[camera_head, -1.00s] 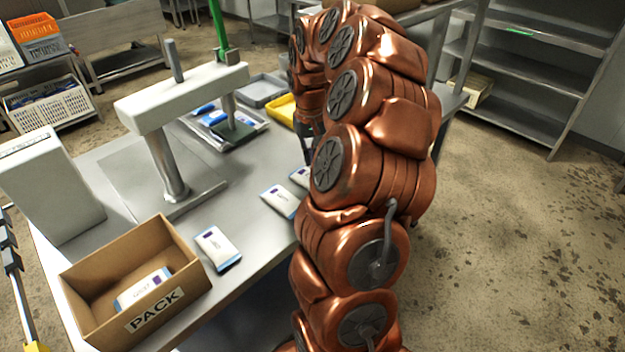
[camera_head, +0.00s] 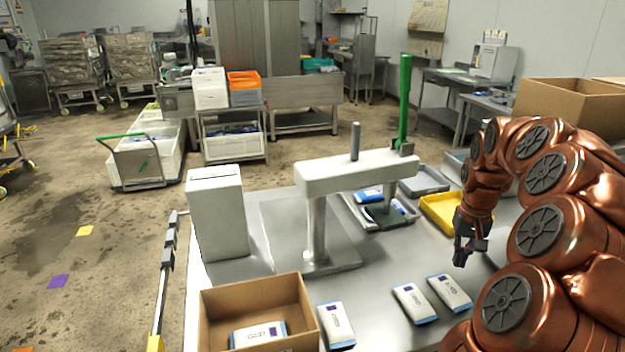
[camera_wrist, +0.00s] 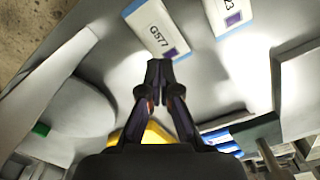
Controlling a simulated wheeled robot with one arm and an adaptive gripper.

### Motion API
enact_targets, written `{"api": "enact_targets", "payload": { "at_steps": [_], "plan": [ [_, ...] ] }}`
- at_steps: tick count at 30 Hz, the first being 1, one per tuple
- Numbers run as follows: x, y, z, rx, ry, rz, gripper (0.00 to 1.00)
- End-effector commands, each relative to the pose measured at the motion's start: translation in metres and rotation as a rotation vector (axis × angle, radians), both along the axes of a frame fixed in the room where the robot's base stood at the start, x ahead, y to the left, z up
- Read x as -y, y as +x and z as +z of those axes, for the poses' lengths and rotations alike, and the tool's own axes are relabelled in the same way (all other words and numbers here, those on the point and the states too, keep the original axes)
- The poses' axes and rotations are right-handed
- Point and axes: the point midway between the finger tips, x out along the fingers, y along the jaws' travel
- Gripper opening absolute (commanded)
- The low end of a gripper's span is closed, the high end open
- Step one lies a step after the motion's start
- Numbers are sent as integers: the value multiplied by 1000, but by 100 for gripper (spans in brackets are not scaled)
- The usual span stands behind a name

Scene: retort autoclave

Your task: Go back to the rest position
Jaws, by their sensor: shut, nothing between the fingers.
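My gripper (camera_head: 469,256) hangs over the table at the right, its dark fingers pointing down. In the wrist view my gripper (camera_wrist: 158,68) has its fingertips together with nothing between them. A white and blue pouch (camera_wrist: 148,28) marked G577 shows just ahead of the tips, with a second pouch (camera_wrist: 230,14) beside it. In the head view two pouches (camera_head: 414,303) (camera_head: 449,292) lie left of my gripper, and it appears clear of them. My copper arm fills the right side.
A cardboard box (camera_head: 205,312) holding a pouch stands at the table's front, with another pouch (camera_head: 336,325) beside it. A press with a green lever (camera_head: 403,105) stands behind. A yellow tray (camera_head: 428,205) and a grey tray (camera_head: 432,180) are near my arm.

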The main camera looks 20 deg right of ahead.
Motion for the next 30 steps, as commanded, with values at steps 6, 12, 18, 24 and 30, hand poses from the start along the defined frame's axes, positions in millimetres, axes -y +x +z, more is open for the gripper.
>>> {"api": "enact_targets", "payload": {
  "at_steps": [6,12,18,24,30],
  "plan": [
    [-29,3,9,4,5,54,0],
    [-112,-6,27,-4,24,204,0],
    [-189,-38,39,-23,34,337,0],
    [-249,-86,38,-60,36,439,0],
    [-291,-143,31,-96,35,506,0]
  ]
}}
